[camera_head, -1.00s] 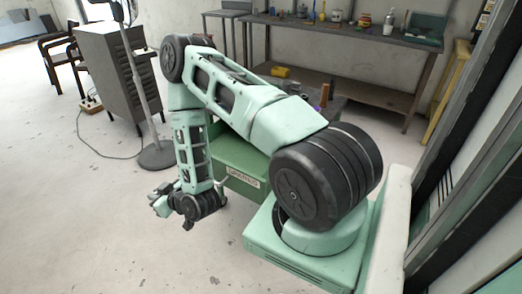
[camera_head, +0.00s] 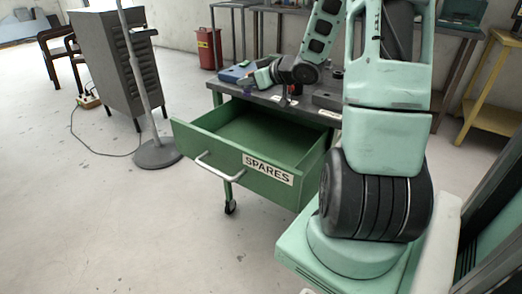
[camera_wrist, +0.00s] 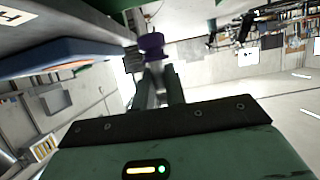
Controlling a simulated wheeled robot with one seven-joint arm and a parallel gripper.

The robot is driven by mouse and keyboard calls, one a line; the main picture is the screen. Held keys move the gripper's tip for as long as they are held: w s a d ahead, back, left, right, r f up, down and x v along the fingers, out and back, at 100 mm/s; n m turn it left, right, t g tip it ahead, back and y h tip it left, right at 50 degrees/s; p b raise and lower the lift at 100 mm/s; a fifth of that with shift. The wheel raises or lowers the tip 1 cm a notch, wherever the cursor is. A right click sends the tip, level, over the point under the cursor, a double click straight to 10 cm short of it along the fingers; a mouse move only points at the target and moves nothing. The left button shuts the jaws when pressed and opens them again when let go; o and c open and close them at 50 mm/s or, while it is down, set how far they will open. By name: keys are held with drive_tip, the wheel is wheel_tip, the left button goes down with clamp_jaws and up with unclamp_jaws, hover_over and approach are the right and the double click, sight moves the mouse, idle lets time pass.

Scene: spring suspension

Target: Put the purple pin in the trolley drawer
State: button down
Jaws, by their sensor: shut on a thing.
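The purple pin (camera_wrist: 151,42) is between the fingertips of my gripper (camera_wrist: 158,75) in the wrist view. Its dark purple head shows beyond the fingers, which are shut on it. In the head view, my gripper (camera_head: 254,78) is over the trolley's grey top, above and behind the drawer, and a small purple spot (camera_head: 248,90) shows just below it. The green trolley drawer (camera_head: 190,139), labelled SPARES, is pulled out toward the left front. Its visible inside looks empty. The right part of the drawer is partly hidden by my arm.
A blue tray-like thing (camera_head: 232,74) lies on the trolley top (camera_head: 318,111) beside my gripper. A grey drawer cabinet (camera_head: 108,65) and a stand with a round base (camera_head: 156,153) are at left. The floor in front of the drawer is clear.

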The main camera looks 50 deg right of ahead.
drive_tip(key=shift+s+d+f, duration=0.2)
drive_tip(key=shift+d, duration=0.2)
wheel_tip(320, 180, down, 18)
drive_tip(key=b, duration=0.6)
drive_tip(key=shift+d+r+b, duration=0.1)
drive_tip(key=shift+r+b, duration=0.15)
drive_tip(key=shift+b, duration=0.15)
drive_tip(key=shift+f, duration=0.1)
drive_tip(key=shift+f, duration=0.1)
drive_tip(key=c, duration=1.5)
unclamp_jaws()
drive_tip(key=shift+o, duration=0.2)
drive_tip(key=shift+r, duration=0.2)
drive_tip(key=p+v, duration=0.2)
drive_tip(key=v, duration=0.5)
drive_tip(key=shift+s+r, duration=0.1)
drive_tip(key=shift+s, duration=0.2)
drive_tip(key=shift+r, duration=0.1)
